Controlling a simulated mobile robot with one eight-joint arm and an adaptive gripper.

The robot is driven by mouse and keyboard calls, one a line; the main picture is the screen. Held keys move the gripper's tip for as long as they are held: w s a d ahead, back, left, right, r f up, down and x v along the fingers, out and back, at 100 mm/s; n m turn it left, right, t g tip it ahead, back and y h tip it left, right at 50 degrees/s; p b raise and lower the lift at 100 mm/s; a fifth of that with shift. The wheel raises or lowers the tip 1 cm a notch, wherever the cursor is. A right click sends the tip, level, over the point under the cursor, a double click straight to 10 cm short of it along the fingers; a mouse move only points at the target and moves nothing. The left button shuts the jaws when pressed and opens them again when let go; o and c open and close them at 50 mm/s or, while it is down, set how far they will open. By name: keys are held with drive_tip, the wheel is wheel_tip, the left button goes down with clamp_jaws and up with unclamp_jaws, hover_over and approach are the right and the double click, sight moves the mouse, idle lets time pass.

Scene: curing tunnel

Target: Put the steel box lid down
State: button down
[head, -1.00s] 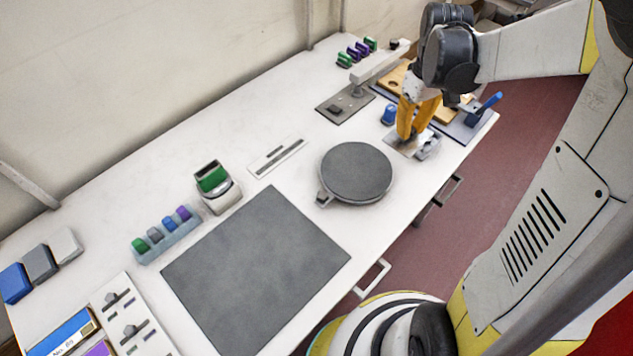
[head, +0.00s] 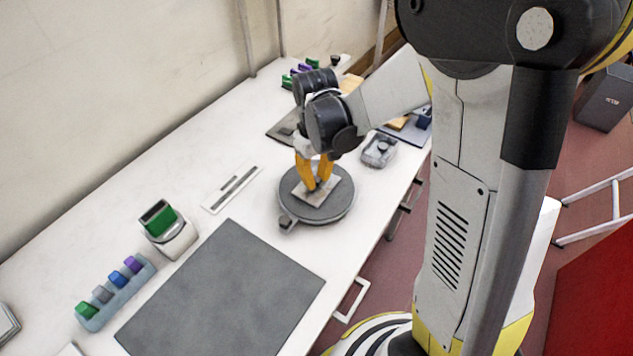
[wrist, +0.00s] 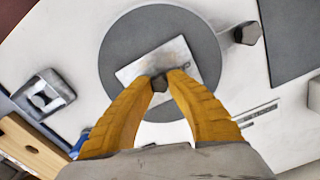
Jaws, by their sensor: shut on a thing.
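The steel box lid (head: 338,190) is a flat, square metal plate. In the wrist view the lid (wrist: 178,55) has a dark knob in its middle. My gripper (head: 317,186) is shut on that knob, with its yellow fingers (wrist: 163,80) on either side of it. The lid is over the round grey turntable (head: 290,204); I cannot tell whether it touches the disc. The open steel box (head: 379,151) stands to the right, near the table's front edge, and it also shows in the wrist view (wrist: 35,83).
A dark grey mat (head: 220,290) lies left of the turntable. A white device with a green top (head: 167,228), a blue rack of coloured pieces (head: 117,292) and a flat slotted strip (head: 232,189) stand behind it. White table is bare between them.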

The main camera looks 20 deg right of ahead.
drive_tip(key=shift+f, duration=0.2)
drive_tip(key=c, duration=1.4)
unclamp_jaws()
drive_tip(key=shift+r, duration=0.1)
